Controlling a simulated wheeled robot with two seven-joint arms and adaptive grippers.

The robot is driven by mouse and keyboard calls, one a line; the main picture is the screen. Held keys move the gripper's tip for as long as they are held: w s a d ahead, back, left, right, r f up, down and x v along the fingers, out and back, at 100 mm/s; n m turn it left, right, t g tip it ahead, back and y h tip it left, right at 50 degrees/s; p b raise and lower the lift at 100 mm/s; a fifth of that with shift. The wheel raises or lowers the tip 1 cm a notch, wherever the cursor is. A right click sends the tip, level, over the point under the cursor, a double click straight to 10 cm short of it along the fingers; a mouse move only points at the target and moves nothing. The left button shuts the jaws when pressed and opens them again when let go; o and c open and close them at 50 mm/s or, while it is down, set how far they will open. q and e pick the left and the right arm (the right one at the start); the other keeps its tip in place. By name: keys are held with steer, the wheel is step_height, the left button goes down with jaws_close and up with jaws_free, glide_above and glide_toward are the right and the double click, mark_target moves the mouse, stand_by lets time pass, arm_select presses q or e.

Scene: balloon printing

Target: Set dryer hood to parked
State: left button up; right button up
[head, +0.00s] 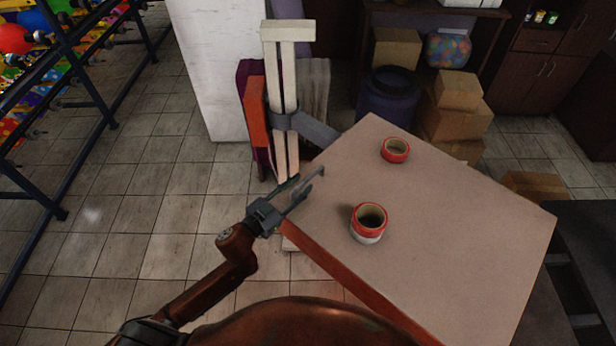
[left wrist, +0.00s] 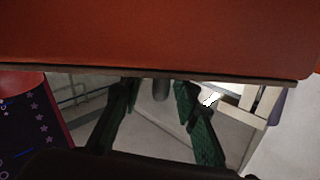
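I cannot clearly make out which thing is the dryer hood. A pale upright post (head: 288,85) stands behind the table's left corner in the head view. A grey collar with a short arm (head: 318,131) is fixed to it and reaches right toward the table. My left gripper (head: 309,183) is at the table's left edge, in front of the post, with its fingers apart and nothing seen in them. In the left wrist view its two fingers (left wrist: 158,88) are spread below an orange-red panel, with a dark grey piece visible between them. My right gripper is not in view.
A balloon rack (head: 75,70) is at the left. Tiled floor between is clear.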

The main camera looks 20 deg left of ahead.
mark_target(321, 168)
arm_select(q)
steer(key=shift+x, duration=2.2)
steer(key=shift+c, duration=0.3)
steer(key=shift+f, duration=0.1)
jaws_close()
